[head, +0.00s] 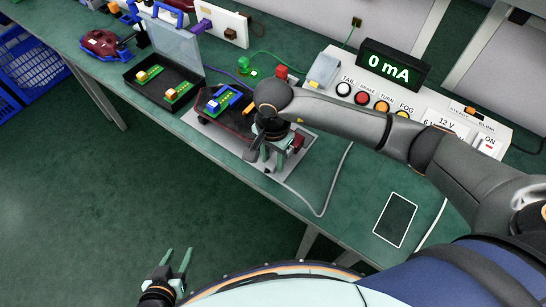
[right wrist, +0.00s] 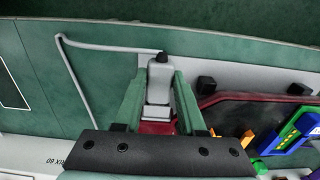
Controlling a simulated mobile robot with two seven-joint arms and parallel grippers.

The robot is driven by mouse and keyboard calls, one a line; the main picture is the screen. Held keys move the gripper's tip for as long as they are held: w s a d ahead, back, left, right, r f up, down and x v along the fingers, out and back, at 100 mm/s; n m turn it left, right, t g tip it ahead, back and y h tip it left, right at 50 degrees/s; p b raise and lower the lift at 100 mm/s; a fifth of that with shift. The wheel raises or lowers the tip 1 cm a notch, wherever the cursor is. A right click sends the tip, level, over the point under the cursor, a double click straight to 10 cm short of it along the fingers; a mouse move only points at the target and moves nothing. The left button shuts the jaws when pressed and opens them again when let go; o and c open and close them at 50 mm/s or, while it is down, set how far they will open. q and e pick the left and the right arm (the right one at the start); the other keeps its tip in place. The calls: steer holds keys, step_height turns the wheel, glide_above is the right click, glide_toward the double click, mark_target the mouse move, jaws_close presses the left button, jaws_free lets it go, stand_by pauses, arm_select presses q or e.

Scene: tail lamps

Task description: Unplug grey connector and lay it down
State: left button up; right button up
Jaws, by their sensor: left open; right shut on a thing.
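The grey connector (right wrist: 160,82) is between the fingers of my right gripper (right wrist: 160,100) in the right wrist view, with a grey cable (right wrist: 110,47) running from its dark end. My right gripper also shows in the head view (head: 273,160), over the near right end of the tail lamp (head: 213,113), and hides the connector there. A dark red part (right wrist: 155,127) lies at the connector's other end; I cannot tell whether the connector is still seated. My left gripper (head: 177,261) is open and empty, out over the floor in front of the bench.
The lamp rests on a light plate (head: 195,122). A black tray (head: 130,79) with small boards is at left. The test box (head: 400,88) reading 0 mA stands at the back right. A dark rectangle (head: 396,219) lies on the right. The bench between it and the cable is clear.

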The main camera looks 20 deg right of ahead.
jaws_close()
steer(key=shift+a, duration=0.1)
steer(key=shift+s+a, duration=0.8)
steer(key=shift+a, duration=0.15)
steer(key=shift+s+a, duration=0.15)
steer(key=shift+a, duration=0.05)
stand_by(0.4)
steer(key=shift+s+a+b, duration=0.3)
steer(key=shift+s+a, duration=0.2)
steer(key=shift+a, duration=0.15)
